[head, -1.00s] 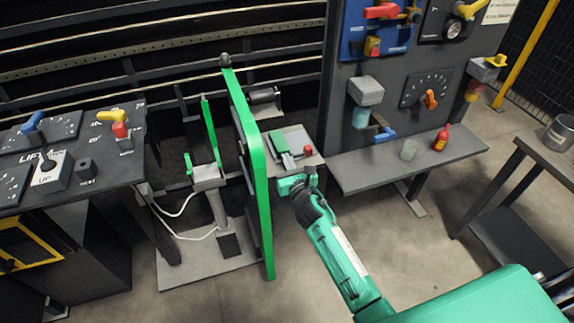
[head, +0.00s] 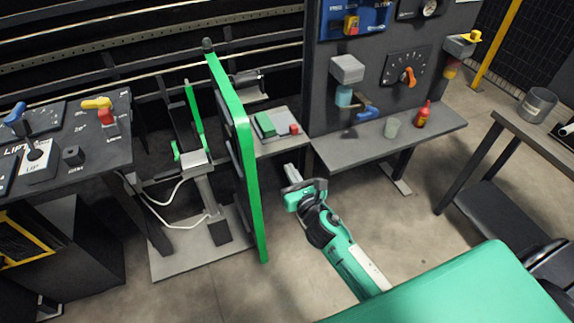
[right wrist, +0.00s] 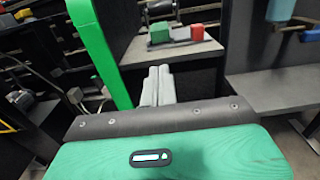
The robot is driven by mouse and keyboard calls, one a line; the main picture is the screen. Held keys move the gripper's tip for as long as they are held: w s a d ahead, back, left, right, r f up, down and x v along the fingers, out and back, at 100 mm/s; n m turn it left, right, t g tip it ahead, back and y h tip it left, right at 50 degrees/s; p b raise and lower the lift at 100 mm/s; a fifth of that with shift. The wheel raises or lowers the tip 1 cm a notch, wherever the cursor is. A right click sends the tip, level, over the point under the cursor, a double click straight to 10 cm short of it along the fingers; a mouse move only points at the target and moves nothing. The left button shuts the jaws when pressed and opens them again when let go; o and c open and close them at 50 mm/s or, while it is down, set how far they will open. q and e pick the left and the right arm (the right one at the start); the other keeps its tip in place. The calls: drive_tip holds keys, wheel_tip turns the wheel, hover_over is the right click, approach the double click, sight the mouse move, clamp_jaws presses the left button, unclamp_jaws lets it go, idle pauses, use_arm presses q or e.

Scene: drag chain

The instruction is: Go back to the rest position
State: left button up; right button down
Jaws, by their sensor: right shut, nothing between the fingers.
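My right gripper (head: 291,171) is shut and empty, in the middle of the head view. It is in open space just right of the tall green-edged panel (head: 246,160) and in front of the small shelf. In the right wrist view its two fingers (right wrist: 158,84) are pressed together with nothing between them. Behind them, a shelf (right wrist: 195,50) carries a green block (right wrist: 159,33) and a red block (right wrist: 197,32). My left gripper is not in view.
A lever console (head: 90,165) stands at the left. A dark table (head: 535,135) with a metal bucket (head: 537,105) is at the far right. Floor between bench and panel is clear.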

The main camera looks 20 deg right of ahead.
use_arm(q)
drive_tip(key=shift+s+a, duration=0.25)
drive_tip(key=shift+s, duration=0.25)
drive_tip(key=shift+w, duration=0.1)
